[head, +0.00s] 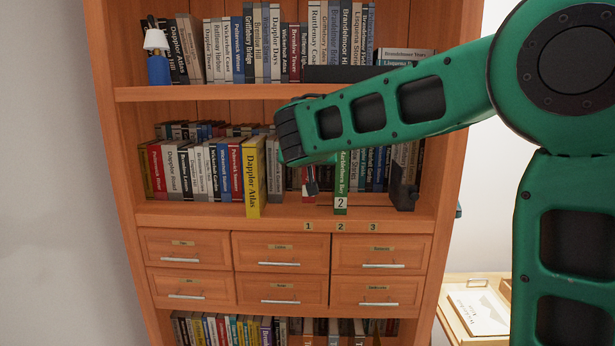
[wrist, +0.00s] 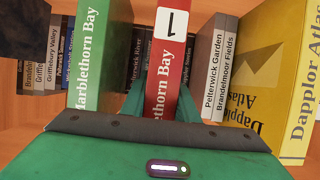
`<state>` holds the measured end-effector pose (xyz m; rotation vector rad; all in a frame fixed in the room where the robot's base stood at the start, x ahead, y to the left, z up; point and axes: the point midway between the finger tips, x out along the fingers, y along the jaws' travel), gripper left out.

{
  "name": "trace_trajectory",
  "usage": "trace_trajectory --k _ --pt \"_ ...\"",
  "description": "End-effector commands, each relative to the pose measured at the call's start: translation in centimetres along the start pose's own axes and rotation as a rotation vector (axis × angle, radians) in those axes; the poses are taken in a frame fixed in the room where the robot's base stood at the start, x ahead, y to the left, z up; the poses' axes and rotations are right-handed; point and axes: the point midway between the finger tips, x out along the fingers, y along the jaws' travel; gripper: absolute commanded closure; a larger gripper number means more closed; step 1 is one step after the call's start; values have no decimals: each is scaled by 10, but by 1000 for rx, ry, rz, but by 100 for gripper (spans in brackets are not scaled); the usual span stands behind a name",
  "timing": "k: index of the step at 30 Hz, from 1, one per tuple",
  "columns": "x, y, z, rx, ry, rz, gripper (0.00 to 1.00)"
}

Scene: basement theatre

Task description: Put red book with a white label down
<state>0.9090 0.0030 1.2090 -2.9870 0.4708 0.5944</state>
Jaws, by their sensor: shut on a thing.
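The red book with a white label marked 1 (wrist: 162,75) stands upright between the fingers of my gripper (wrist: 161,104) in the wrist view. The fingers are shut on its two sides. In the head view, my gripper (head: 311,184) reaches into the middle shelf and hides most of the red book (head: 308,197). The book is low at the shelf's front, above the shelf tag 1 (head: 308,227). I cannot tell whether its bottom touches the shelf board (head: 265,219).
A green book labelled 2 (head: 341,190) stands just right of the red book. A large yellow atlas (head: 253,178) stands to the left, sticking out. A dark bookend (head: 403,188) is farther right. Books fill the row behind. Drawers (head: 280,252) lie below.

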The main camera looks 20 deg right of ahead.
Motion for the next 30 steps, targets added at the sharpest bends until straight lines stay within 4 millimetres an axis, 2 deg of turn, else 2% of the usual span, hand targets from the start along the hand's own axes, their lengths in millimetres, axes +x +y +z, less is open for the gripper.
trace_trajectory --k 4,9,21,22,24,30 --pt "14 2 -5 1 2 3 100" --pt "22 1 21 -1 1 1 100" --pt "25 1 28 2 3 2 100" --pt "25 1 29 1 0 2 70" --pt "25 1 29 1 0 2 54" --pt "25 1 29 1 0 2 54"
